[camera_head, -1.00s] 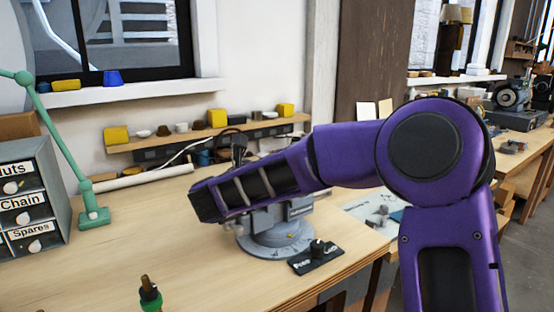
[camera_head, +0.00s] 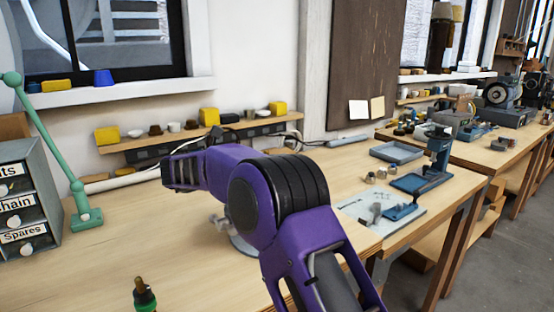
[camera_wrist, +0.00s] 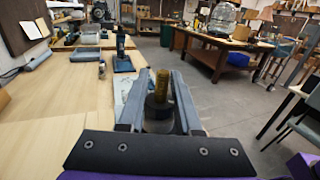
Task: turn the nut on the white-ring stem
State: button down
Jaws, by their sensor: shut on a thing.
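In the wrist view my gripper (camera_wrist: 160,84) has its two grey fingers on either side of a stem (camera_wrist: 160,90). The stem has a brass threaded rod, a dark collar and a pale band below it, which fits the white-ring stem. The jaws are shut on it. I cannot make out the nut separately or tell where the jaws touch. In the head view my purple arm hides the gripper and the stem. A grey vise (camera_head: 243,246) shows only part of its base behind my arm.
A green-ring stem (camera_head: 145,296) stands at the near edge of the bench. A drawer cabinet (camera_head: 22,200) and a green lamp arm (camera_head: 85,218) stand at left. A blue press (camera_head: 428,168) and blue tray (camera_head: 396,151) sit at right. The left bench middle is clear.

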jog(key=shift+s+r+m+g+h+p, duration=0.2)
jog(key=shift+m+g+p, duration=0.55)
jog(key=shift+g+p, duration=0.35)
jog(key=shift+s+r+m+g+h+p, duration=0.1)
jog(key=shift+s+r+m+g+p, duration=0.1)
jog(key=shift+m+g+p, duration=0.7)
jog(key=shift+g+p, duration=0.7)
jog(key=shift+p, duration=0.05)
jog(key=shift+s+d+f+m+g+p, duration=0.15)
jog(key=shift+f+m+g+p, duration=0.1)
jog(key=shift+m+g+p, duration=0.45)
jog(key=c, duration=0.6)
grip_release()
notch_tip(320, 180, up, 10)
jog(key=shift+f+p, duration=0.1)
jog(key=shift+p, duration=1.15)
